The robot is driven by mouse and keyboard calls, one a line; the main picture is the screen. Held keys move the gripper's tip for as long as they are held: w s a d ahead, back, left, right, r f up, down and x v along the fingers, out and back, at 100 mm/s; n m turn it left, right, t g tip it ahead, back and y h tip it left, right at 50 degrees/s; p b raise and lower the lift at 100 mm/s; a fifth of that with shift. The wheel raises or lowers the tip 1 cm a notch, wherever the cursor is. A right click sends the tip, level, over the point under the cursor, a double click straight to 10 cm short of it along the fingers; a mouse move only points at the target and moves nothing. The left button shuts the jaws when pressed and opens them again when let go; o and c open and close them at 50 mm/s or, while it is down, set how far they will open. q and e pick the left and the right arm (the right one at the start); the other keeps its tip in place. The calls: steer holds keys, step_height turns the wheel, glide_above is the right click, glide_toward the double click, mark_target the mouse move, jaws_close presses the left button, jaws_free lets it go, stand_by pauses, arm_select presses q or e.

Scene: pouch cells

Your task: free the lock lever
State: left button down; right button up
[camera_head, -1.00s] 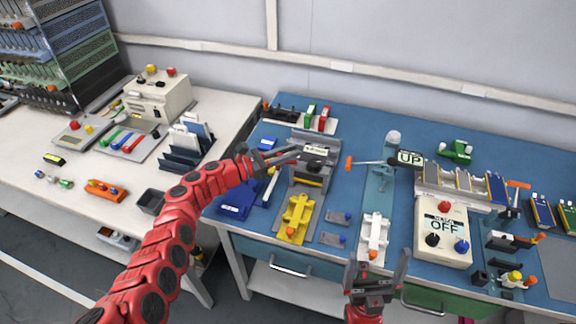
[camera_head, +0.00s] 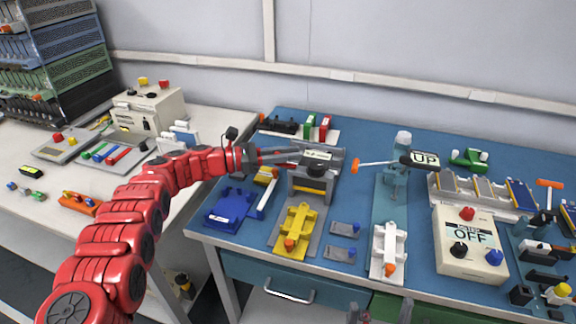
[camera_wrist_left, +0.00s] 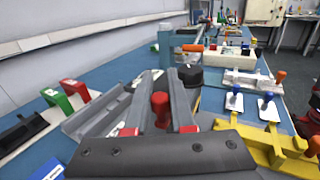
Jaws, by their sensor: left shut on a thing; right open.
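My left gripper (camera_head: 300,157) reaches in from the left over the grey fixture (camera_head: 313,187) with a white label and a black round knob (camera_head: 317,170). In the left wrist view its two grey fingers (camera_wrist_left: 162,95) are shut on a red knobbed handle (camera_wrist_left: 160,108), which looks like the lock lever. The fingers hide this handle in the head view, so its exact position there cannot be told. My right gripper (camera_head: 379,311) shows only its fingertips at the bottom edge. They are wide apart, with nothing seen between them.
A yellow clamp (camera_head: 298,230) stands in front of the fixture, a blue block (camera_head: 230,206) to its left. To the right are an orange-handled lever (camera_head: 375,163), an "UP" sign (camera_head: 425,159), a white clamp (camera_head: 387,245) and an "OFF" box (camera_head: 468,244).

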arm_select(q)
steer(key=shift+m+g+b, duration=0.3)
steer(key=shift+g+b, duration=0.2)
steer(key=shift+b, duration=0.55)
steer(key=c, duration=0.8)
jaws_free()
steer(key=shift+d, duration=0.1)
steer(key=shift+o, duration=0.2)
